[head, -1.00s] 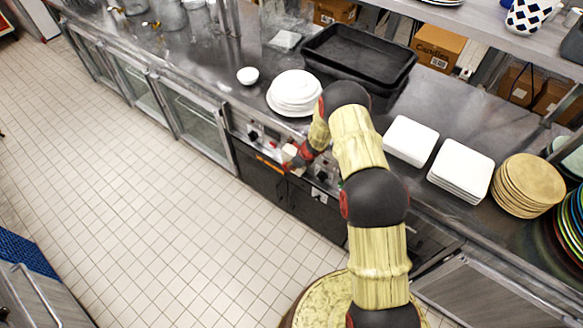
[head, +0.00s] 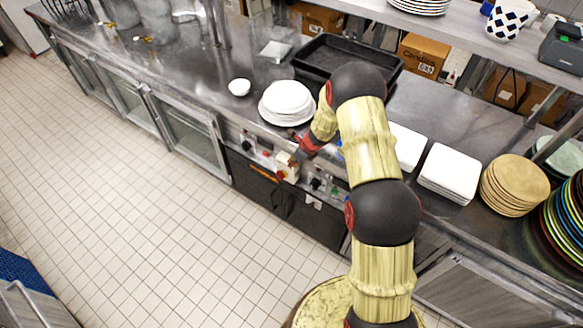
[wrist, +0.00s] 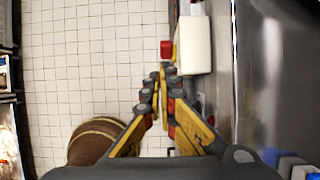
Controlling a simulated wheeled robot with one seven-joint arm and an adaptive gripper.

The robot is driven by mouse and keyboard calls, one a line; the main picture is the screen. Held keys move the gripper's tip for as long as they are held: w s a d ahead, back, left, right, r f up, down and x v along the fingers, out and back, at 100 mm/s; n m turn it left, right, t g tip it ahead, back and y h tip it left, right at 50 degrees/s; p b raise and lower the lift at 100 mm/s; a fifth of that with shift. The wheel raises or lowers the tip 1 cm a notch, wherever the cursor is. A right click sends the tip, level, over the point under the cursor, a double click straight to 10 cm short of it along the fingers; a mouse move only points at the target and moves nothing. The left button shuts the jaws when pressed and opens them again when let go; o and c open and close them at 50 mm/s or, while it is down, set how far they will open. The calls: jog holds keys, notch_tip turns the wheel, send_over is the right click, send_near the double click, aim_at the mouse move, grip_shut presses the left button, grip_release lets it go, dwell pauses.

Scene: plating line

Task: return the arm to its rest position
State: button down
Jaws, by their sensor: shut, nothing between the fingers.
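My gripper (wrist: 164,72) is shut and empty, its yellow and black fingers together in the wrist view. In the head view my gripper (head: 299,156) hangs at the counter's front edge, small and partly hidden by my arm. A pale box with a red button (head: 287,166) is on the counter front by the fingertips. The box also shows in the wrist view (wrist: 194,45), just beyond the fingertips; I cannot tell whether they touch. My arm is bent up and over toward the counter.
The steel counter (head: 215,65) holds a stack of round white plates (head: 287,101), a small bowl (head: 239,87), a black tray (head: 345,55), square white plates (head: 449,172) and tan plates (head: 514,184). A shelf (head: 470,35) runs above the back. The tiled floor (head: 130,210) is clear.

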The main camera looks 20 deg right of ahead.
jog(key=shift+r, duration=0.2)
dwell(0.5)
jog(key=s+a+r+n+g+y, duration=0.1)
jog(key=s+a+r+n+g, duration=0.1)
jog(key=s+n, duration=0.4)
jog(key=s+a+r+n+g, duration=0.1)
jog(key=s+a+n, duration=0.2)
jog(key=s+n, duration=0.25)
jog(key=s+a+r+n+t+h+b, duration=0.2)
jog(key=s+r+n+t+h+b, duration=0.2)
jog(key=s+r+n+b, duration=1)
jog(key=s+r+n, duration=0.3)
jog(key=s+r, duration=1)
jog(key=s, duration=0.1)
jog(key=shift+s+a+r+t, duration=0.15)
jog(key=shift+s+r+t, duration=0.15)
jog(key=shift+s+r, duration=0.05)
